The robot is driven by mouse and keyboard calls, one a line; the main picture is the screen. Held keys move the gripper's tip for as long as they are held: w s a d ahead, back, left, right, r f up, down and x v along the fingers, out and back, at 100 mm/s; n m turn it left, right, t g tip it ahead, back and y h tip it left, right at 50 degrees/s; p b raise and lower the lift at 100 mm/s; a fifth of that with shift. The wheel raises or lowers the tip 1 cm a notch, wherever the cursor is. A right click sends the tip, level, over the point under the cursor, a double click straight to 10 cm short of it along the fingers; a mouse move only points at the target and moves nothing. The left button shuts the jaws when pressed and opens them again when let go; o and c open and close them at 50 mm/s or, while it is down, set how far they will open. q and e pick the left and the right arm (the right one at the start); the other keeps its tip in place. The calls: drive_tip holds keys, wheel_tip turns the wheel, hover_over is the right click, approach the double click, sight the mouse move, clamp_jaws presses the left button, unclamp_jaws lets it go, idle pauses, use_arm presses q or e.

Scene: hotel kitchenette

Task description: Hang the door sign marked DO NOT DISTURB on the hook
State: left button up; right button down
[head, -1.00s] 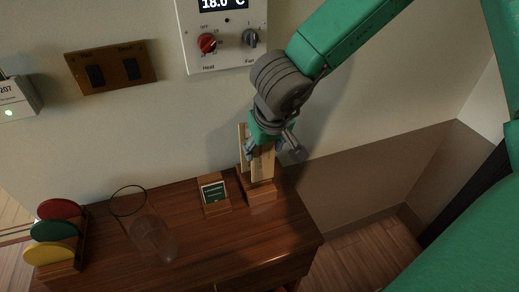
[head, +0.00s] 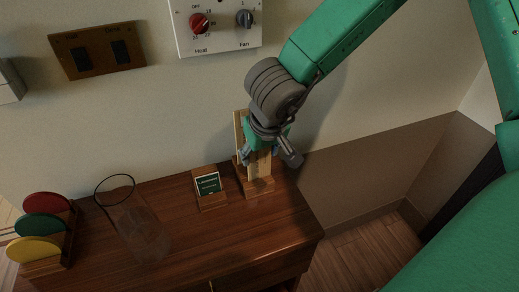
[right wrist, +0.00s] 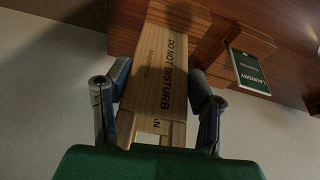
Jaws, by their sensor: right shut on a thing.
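The wooden door sign marked DO NOT DISTURB (right wrist: 176,65) is between the fingers of my right gripper (right wrist: 160,76) in the right wrist view. The gripper is shut on it. In the head view my right gripper (head: 266,150) points down over a small wooden stand (head: 258,188) at the cabinet's back right, and the sign (head: 260,168) reaches down to that stand. I cannot tell whether its lower end is clear of it. Another pale wooden piece (head: 239,128) stands just left of the gripper. I make out no hook. My left gripper is out of view.
A green laundry card (head: 208,184) stands left of the sign stand. A clear glass vessel (head: 143,228) and a rack of coloured discs (head: 44,228) stand further left on the cabinet (head: 215,245). A switch plate (head: 97,50) and a control panel (head: 219,30) are on the wall.

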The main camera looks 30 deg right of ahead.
drive_tip(key=shift+w+a+r, duration=0.1)
drive_tip(key=shift+a, duration=0.55)
drive_tip(key=c, duration=0.6)
unclamp_jaws()
drive_tip(key=shift+a, duration=0.15)
drive_tip(key=shift+d, duration=0.45)
drive_tip(key=shift+d+r, duration=0.1)
drive_tip(key=shift+r, duration=0.05)
drive_tip(key=shift+v, duration=5.7)
